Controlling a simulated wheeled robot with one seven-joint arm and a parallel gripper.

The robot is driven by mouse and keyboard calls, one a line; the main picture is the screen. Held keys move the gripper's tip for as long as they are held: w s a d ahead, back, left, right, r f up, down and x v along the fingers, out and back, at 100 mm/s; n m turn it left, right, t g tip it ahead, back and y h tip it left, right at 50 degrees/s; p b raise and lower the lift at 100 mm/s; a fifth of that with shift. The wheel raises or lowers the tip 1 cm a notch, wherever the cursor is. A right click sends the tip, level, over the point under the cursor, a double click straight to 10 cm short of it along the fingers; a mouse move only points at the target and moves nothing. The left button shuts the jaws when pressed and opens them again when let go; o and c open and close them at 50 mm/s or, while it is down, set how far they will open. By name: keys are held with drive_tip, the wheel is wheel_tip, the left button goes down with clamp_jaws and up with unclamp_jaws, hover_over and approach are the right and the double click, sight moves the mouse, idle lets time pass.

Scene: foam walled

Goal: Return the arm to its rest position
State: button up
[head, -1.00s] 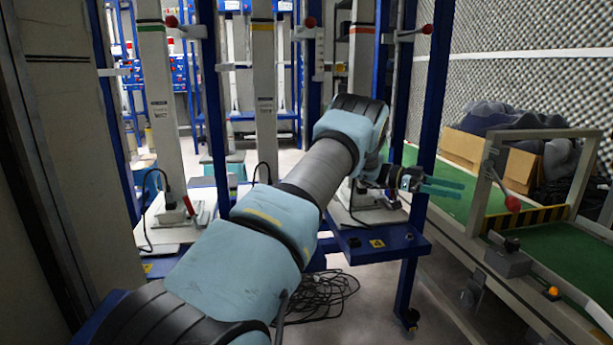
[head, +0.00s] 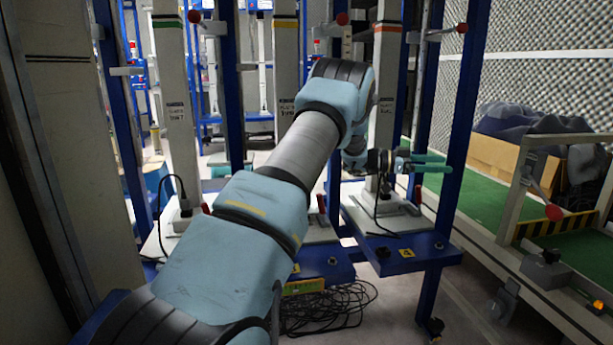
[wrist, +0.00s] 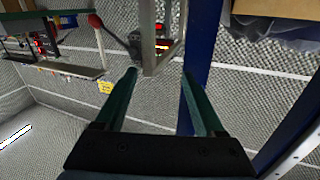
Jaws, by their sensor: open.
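My gripper (head: 424,162) shows in the head view at the end of my blue and grey arm, pointing right, near a blue upright post. In the wrist view my gripper (wrist: 160,80) has its two green fingers spread apart with nothing between them. The blue post (wrist: 199,70) passes close by the right finger in the wrist view; I cannot tell whether they touch. My arm reaches up from the lower left of the head view, and its elbow and forearm hide part of the stands behind.
Blue stands with pale columns (head: 285,70) fill the middle. A blue base plate (head: 400,250) and black cables (head: 325,305) lie below. At right is a green-topped bench (head: 480,200) with a cardboard box (head: 500,165) and a red-knobbed lever (head: 552,212).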

drive_tip(key=w+a+r+n+t+y, duration=0.4)
drive_tip(key=w+a+n+t, duration=0.45)
drive_tip(key=a+t, duration=0.25)
drive_tip(key=s+a+f+n+t+y, duration=0.1)
drive_tip(key=a+f+n+y, duration=0.2)
drive_tip(key=a, duration=0.5)
drive_tip(key=s+a+f+n+t+y, duration=0.1)
drive_tip(key=a+n+t+y, duration=0.15)
drive_tip(key=a+y, duration=0.45)
drive_tip(key=s+a+f+n+g+y, duration=0.3)
drive_tip(key=s+a+f+n+g, duration=0.15)
drive_tip(key=s+a, duration=0.85)
drive_tip(key=s+a+f+n+g, duration=0.1)
drive_tip(key=s+a+f+g, duration=0.15)
drive_tip(key=s, duration=0.75)
drive_tip(key=s+a+f+g, duration=0.1)
drive_tip(key=s+f+g, duration=0.15)
drive_tip(key=s, duration=0.75)
drive_tip(key=w+d+p+v, duration=0.1)
drive_tip(key=w+p+v, duration=0.2)
drive_tip(key=p+v, duration=1.4)
drive_tip(key=w+d+r+p+v, duration=0.1)
drive_tip(key=w+p+v, duration=0.2)
drive_tip(key=p+v, duration=1.4)
drive_tip(key=shift+r+g+y, duration=0.15)
drive_tip(key=shift+g+y, duration=0.15)
drive_tip(key=shift+d, duration=0.15)
